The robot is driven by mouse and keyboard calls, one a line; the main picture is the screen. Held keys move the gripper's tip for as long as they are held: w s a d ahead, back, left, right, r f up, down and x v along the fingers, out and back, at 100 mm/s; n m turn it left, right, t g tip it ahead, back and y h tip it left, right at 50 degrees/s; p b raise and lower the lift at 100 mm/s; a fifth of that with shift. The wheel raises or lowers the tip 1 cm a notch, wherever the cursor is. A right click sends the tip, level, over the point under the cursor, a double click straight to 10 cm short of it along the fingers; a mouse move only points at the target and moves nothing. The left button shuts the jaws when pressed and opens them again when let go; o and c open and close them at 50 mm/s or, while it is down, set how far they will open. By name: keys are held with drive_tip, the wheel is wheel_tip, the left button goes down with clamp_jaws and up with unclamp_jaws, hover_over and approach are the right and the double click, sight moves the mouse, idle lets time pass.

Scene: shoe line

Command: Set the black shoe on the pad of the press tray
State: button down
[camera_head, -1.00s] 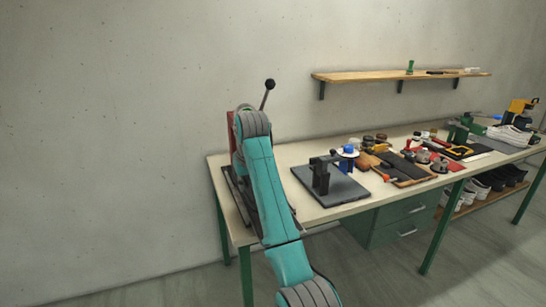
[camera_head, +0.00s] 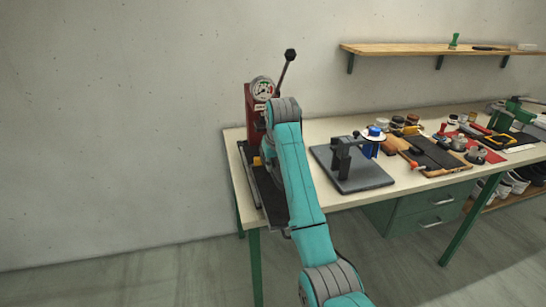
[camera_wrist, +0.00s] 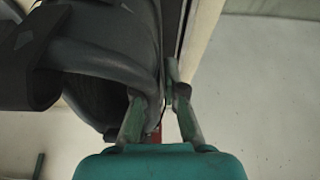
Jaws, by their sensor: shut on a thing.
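In the wrist view, my gripper (camera_wrist: 158,98) is shut on the edge of the black shoe (camera_wrist: 110,55), with one finger at the shoe's opening and the other outside its wall. The shoe fills the upper left, and part of it runs out of the picture. In the head view, my arm hides my gripper and the shoe. The red press (camera_head: 251,112) stands at the bench's left end with a round gauge and a raised lever. The dark press tray (camera_head: 272,207) shows beside my arm; its pad cannot be made out.
A grey plate with a black clamp fixture (camera_head: 350,175) sits right of my arm. Farther right, tools, jars and mats crowd the bench (camera_head: 318,130). A wall shelf (camera_head: 420,49) hangs above. The floor left of the bench is clear.

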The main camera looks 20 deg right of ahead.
sight(273, 177)
drive_tip(key=shift+f, duration=3.35)
drive_tip(key=shift+f, duration=0.4)
drive_tip(key=c, duration=1.2)
unclamp_jaws()
drive_tip(key=shift+f, duration=0.1)
